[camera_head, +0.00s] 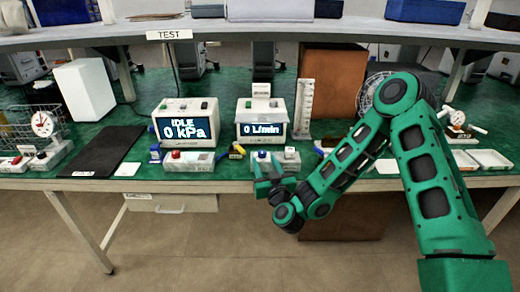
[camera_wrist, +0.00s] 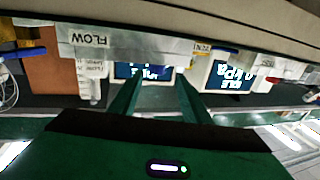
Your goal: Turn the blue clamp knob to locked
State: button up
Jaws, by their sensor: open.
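A small blue knob-like part (camera_head: 155,153) stands at the left end of the white block with a red button (camera_head: 187,160), in front of the kPa meter (camera_head: 186,122). Another dark blue knob (camera_head: 262,154) sits on a white block before the L/min meter (camera_head: 262,120). I cannot tell which is the clamp knob, or its setting. My gripper (camera_head: 268,178) is near the bench's front edge, close to the second knob, and appears apart from it. In the wrist view, my gripper's two fingers (camera_wrist: 158,100) are spread with nothing between them; both meter screens show upside down beyond.
The shelf labelled TEST (camera_head: 169,34) runs above the green bench (camera_head: 135,180). A ruled white stand (camera_head: 304,108) and a brown box (camera_head: 331,80) are behind my arm. A black mat (camera_head: 104,151) lies left. Yellow-handled tools (camera_head: 236,154) lie between the blocks.

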aim_at(261, 151)
jog(key=shift+d+f+m+h, duration=0.15)
jog(key=shift+d+m+h, duration=0.05)
jog(key=shift+m+h, duration=0.1)
jog(key=shift+w, duration=0.35)
jog(key=w, duration=0.3)
jog(key=w+a, duration=0.1)
jog(key=w, duration=0.2)
jog(key=w+a, duration=0.1)
jog(key=w, duration=0.3)
jog(key=shift+c, duration=0.5)
jog(key=c, duration=0.9)
